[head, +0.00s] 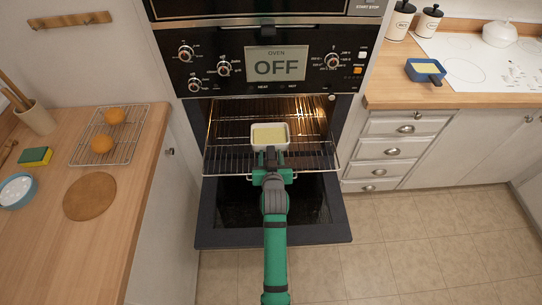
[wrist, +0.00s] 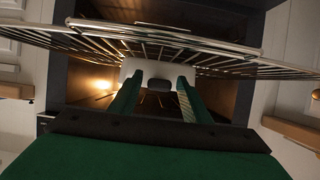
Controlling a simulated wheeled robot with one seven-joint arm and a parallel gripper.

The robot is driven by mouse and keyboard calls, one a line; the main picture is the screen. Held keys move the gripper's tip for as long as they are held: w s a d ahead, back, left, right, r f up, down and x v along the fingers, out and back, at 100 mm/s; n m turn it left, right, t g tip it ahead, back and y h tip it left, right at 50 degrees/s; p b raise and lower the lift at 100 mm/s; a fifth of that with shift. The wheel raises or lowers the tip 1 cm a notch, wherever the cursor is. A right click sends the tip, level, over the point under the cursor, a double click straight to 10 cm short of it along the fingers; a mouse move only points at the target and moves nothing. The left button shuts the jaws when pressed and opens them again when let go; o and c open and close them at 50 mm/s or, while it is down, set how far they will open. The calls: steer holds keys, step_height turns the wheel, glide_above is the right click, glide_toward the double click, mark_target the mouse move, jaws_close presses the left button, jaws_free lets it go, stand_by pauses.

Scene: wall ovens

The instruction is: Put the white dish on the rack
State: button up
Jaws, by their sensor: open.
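The white dish (head: 269,126) with a pale yellow filling sits level at the oven rack (head: 225,160) inside the open oven. My gripper (head: 271,155) is directly at its front side, pointing into the oven. In the wrist view my gripper (wrist: 158,88) has its two green fingers apart. The white dish (wrist: 150,66) shows just beyond the fingertips, and a small dark piece lies between them. I cannot tell whether the fingers touch it. The oven rack (wrist: 235,60) shows as metal bars across the wrist view. The dish's underside contact with the rack is hidden.
The oven door (head: 228,225) hangs open below my arm. A cooling rack (head: 82,152) with two orange round items stands on the left counter, near a round board (head: 90,198) and a sponge (head: 36,156). A blue dish (head: 426,71) is on the right counter.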

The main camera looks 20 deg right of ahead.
steer(key=v, duration=1.2)
steer(key=s+a+f+n+t+y, duration=0.1)
steer(key=s+a+f, duration=0.3)
steer(key=s, duration=0.5)
steer(key=s+a+f+n+y, duration=0.1)
steer(key=s+a, duration=0.4)
steer(key=s, duration=0.3)
steer(key=s+a+r+y, duration=0.1)
steer(key=s+a+r, duration=0.2)
steer(key=s, duration=0.5)
steer(key=s+a+r+n+t, duration=0.1)
steer(key=s+a+r, duration=0.2)
steer(key=s, duration=0.6)
steer(key=shift+s+a+r+y, duration=0.2)
steer(key=shift+a+y, duration=0.2)
steer(key=shift+a, duration=0.3)
